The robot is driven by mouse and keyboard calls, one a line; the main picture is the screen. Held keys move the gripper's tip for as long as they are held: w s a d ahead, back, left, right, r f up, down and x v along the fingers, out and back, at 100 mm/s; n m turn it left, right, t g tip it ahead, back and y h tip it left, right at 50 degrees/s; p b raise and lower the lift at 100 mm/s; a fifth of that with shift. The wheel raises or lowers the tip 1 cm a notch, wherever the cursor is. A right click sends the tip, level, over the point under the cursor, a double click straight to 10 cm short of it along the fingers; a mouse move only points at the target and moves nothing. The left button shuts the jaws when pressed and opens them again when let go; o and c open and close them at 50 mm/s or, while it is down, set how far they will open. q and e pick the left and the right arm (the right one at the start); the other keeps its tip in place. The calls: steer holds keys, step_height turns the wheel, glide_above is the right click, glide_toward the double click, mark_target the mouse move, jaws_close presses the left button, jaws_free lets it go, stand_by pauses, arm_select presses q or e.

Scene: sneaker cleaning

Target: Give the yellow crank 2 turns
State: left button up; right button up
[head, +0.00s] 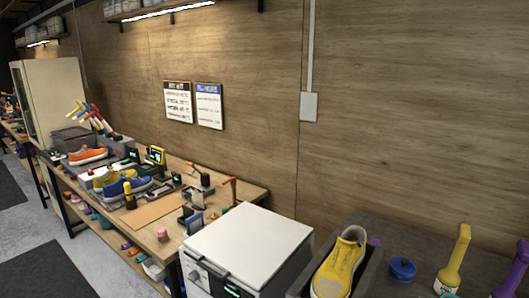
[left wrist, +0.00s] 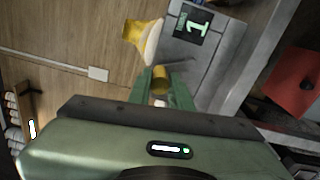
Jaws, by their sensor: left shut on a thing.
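In the left wrist view my left gripper (left wrist: 158,82) has its green fingers on either side of a short yellow cylinder (left wrist: 160,84), which looks like the yellow crank's handle. The gripper is shut on it. The rest of the crank, its arm and axle, is hidden or too small to make out. The cylinder is in front of a grey surface that carries a dark label with the number 1 (left wrist: 193,26). I cannot pick out the crank with certainty in the head view. Neither gripper shows in the head view, and my right gripper is in no view.
In the head view a yellow sneaker (head: 340,262) sits in a dark tray at the bottom. A blue round container (head: 403,268) and a yellow-handled tool (head: 456,258) stand to its right. A white-topped machine (head: 250,240) is to its left. A crowded workbench (head: 155,209) runs along the wall.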

arm_select(q)
steer(key=shift+r, duration=0.15)
steer(key=shift+s+d+r+p, duration=0.2)
steer(key=shift+s+d+p, duration=0.25)
steer(key=shift+d, duration=0.2)
steer(key=shift+d, duration=0.1)
steer(key=shift+s+d, duration=0.2)
steer(key=shift+s, duration=0.05)
steer(key=o, duration=0.7)
steer(key=shift+f, duration=0.1)
